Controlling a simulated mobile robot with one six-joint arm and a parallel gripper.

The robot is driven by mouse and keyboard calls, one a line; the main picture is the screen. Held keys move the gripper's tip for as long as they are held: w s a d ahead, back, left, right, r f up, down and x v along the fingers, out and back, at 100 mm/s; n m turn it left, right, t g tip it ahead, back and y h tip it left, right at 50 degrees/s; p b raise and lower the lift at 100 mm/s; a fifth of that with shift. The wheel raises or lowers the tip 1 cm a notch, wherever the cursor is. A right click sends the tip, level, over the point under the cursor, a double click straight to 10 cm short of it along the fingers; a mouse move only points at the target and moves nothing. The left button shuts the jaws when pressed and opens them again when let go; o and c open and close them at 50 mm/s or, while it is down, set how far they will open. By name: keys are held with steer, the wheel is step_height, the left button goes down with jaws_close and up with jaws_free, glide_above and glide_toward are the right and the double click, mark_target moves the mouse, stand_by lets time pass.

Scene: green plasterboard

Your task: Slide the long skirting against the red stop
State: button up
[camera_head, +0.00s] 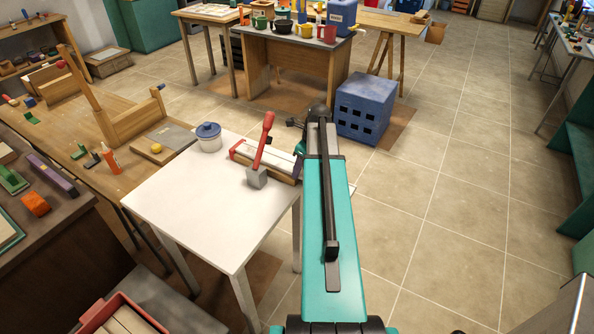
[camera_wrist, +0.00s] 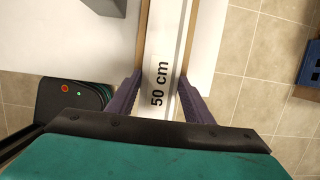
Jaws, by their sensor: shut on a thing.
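The long skirting is a white strip marked "50 cm" (camera_wrist: 161,50) in the wrist view, running up the picture over a wooden bed. My gripper (camera_wrist: 160,78) has one purple finger on each side of it and is shut on it. In the head view a white and wooden bar (camera_head: 268,163) lies along the back right of the white table. A red piece (camera_head: 236,149) is at its left end; I take it for the red stop. My arm hides most of the gripper and the bar's right end there.
A grey block with a red-handled lever (camera_head: 264,150) stands in front of the bar. A blue-lidded pot (camera_head: 208,137) stands behind left on the white table (camera_head: 200,205). A blue crate (camera_head: 365,108) is on the floor beyond. The table's front is clear.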

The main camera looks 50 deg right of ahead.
stand_by(0.6)
steer(key=o, duration=1.5)
steer(key=shift+r, duration=0.1)
steer(key=b+v, duration=0.3)
steer(key=v, duration=1)
steer(key=shift+r, duration=0.3)
steer(key=shift+s+d, duration=0.1)
steer(key=shift+s, duration=0.05)
